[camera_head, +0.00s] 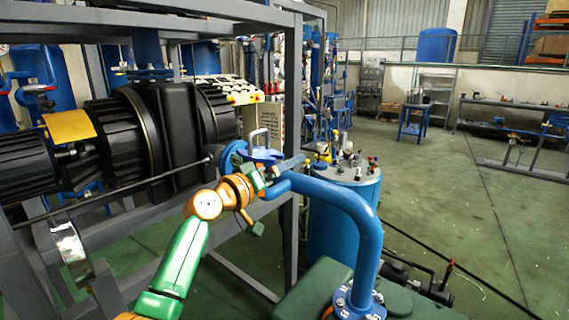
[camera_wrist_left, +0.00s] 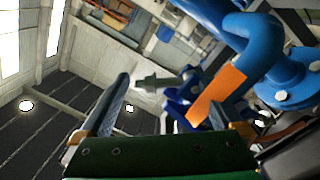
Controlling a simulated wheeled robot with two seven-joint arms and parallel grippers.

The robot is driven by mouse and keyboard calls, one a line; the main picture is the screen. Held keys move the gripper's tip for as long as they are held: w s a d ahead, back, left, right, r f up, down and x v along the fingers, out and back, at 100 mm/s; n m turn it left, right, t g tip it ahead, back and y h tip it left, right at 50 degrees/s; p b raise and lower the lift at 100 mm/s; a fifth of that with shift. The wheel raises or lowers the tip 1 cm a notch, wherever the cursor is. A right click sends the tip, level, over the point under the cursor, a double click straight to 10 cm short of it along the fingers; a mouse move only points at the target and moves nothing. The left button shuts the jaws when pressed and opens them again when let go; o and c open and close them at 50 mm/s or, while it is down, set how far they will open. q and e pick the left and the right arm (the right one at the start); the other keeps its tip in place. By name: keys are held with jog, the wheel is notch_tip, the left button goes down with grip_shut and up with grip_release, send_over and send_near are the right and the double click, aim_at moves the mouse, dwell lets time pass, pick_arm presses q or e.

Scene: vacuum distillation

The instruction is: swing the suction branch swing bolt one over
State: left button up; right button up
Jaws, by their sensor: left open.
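The suction branch shows as a blue bent pipe (camera_head: 345,205) in the head view, with a blue flanged cover (camera_head: 262,155) at its upper left end. My left gripper (camera_head: 276,183) is beside this end, on an orange and green arm from the lower left. In the left wrist view my left gripper (camera_wrist_left: 168,98) is open, its two fingers apart. A grey bolt with a nut (camera_wrist_left: 158,82), apparently a swing bolt, shows beyond and between the fingers. Contact with it cannot be told. The blue branch pipe (camera_wrist_left: 245,35) fills the upper right. My right gripper is not in view.
A grey steel frame (camera_head: 287,120) with black ribbed pump housings (camera_head: 160,125) stands on the left. A blue tank (camera_head: 345,215) stands behind the pipe. An orange strip (camera_wrist_left: 217,95) lies near the right finger. The green floor (camera_head: 450,190) at right is mostly clear.

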pick_arm(q)
jog(key=shift+w+d+r, duration=0.1)
jog(key=shift+d, duration=0.05)
jog(key=shift+w+f, duration=0.2)
jog(key=shift+w, duration=0.05)
jog(key=c, duration=1.3)
jog(key=shift+r+n+p, duration=0.45)
jog(key=shift+n+p, duration=0.15)
jog(key=shift+p, duration=0.1)
jog(key=shift+f, duration=0.2)
jog(key=o, duration=1.3)
